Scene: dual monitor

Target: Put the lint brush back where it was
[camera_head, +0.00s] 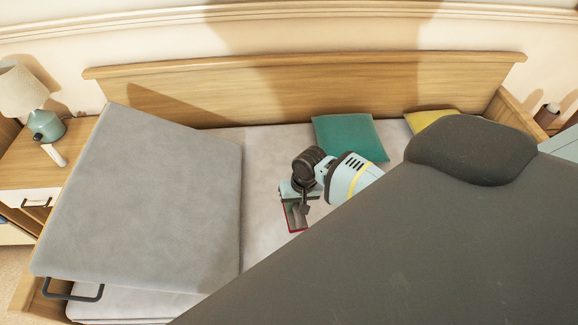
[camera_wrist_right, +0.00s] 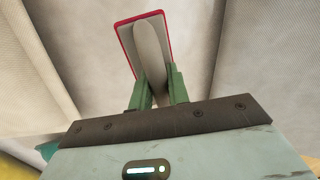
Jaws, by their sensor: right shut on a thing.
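The lint brush shows in the right wrist view (camera_wrist_right: 128,38) as a flat grey pad with a red rim and a pale rounded handle. My right gripper (camera_wrist_right: 157,82) is shut on the handle with its green fingers, one on each side. In the head view the lint brush (camera_head: 296,217) is a small dark pad with a red edge, below my right gripper (camera_head: 298,200). It shows against the light grey mattress (camera_head: 262,175). I cannot tell whether it touches the mattress. My left gripper is not in view.
A large tilted grey panel (camera_head: 150,200) stands on the left with a dark handle (camera_head: 72,290). A nightstand (camera_head: 25,165) with a lamp (camera_head: 44,122) is at far left. Green (camera_head: 348,138) and yellow (camera_head: 425,118) pillows lie near the headboard (camera_head: 300,85). A dark grey surface (camera_head: 450,250) covers the lower right.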

